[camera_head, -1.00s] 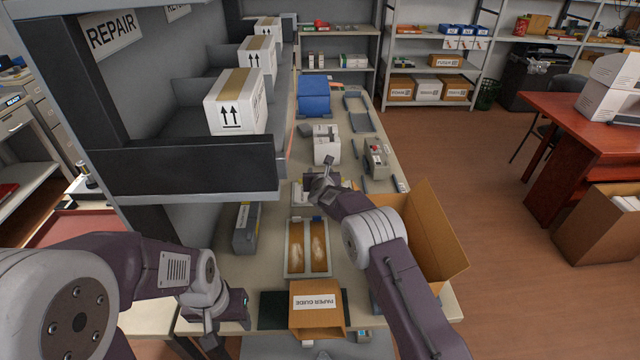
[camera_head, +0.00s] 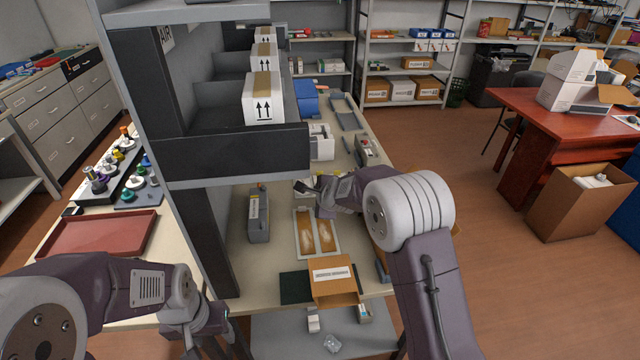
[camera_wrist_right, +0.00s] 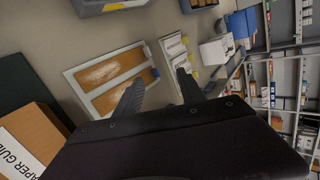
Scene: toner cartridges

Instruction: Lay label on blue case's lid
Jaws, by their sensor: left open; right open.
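The blue case (camera_head: 305,97) stands at the far left of the workbench, beside the shelf. I cannot see clearly whether anything lies on its lid. My right gripper (camera_head: 312,188) is above the middle of the bench, well short of the case. In the right wrist view its fingers (camera_wrist_right: 160,92) are apart with nothing between them. Flat white pieces (camera_wrist_right: 173,48), possibly labels, lie beyond the fingertips; I cannot tell which is the task's label. My left gripper (camera_head: 212,340) is open, low at the front left, away from the case.
A tray with two brown panels (camera_head: 297,238) and a grey cartridge-like box (camera_head: 258,215) lie near the right gripper. An open "paper guide" carton (camera_head: 335,292) stands at the front edge. The dark shelf (camera_head: 235,155) overhangs the bench's left side. A red tray (camera_head: 98,235) lies left.

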